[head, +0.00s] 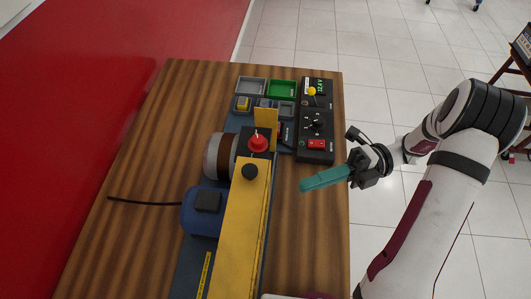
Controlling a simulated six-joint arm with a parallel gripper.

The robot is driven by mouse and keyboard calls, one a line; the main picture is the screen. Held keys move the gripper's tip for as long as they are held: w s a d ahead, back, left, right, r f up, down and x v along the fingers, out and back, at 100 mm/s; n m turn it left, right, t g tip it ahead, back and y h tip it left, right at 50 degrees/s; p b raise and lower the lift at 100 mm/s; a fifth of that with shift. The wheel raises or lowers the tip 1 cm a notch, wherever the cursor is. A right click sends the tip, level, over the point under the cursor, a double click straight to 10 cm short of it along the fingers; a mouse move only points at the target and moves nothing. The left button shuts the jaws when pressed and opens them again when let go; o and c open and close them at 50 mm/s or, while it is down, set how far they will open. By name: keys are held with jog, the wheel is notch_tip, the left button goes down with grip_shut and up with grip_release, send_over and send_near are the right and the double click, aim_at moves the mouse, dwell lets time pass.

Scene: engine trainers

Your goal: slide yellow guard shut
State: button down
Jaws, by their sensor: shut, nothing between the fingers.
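A grey and brown drum (220,157) shows uncovered at the left of the red knob. My gripper (304,186) has teal fingers, is shut and empty, and points left over the table's right side, apart from the guard.
A black control panel (316,150) with a red switch, dials and a yellow knob stands beyond my gripper. Grey and green trays (282,88) are at the back. A black cable (143,201) runs left. Bare wooden table (312,245) lies right of the guard.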

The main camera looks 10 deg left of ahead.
aim_at(263, 186)
jog(key=x, duration=1)
jog(key=shift+r, duration=0.1)
jog(key=w, duration=0.3)
jog(key=shift+w+a+f, duration=0.15)
jog(key=shift+a+f, duration=0.1)
jog(key=shift+f, duration=0.1)
jog(key=shift+w, duration=0.3)
jog(key=w, duration=1.4)
jog(key=shift+w, duration=0.15)
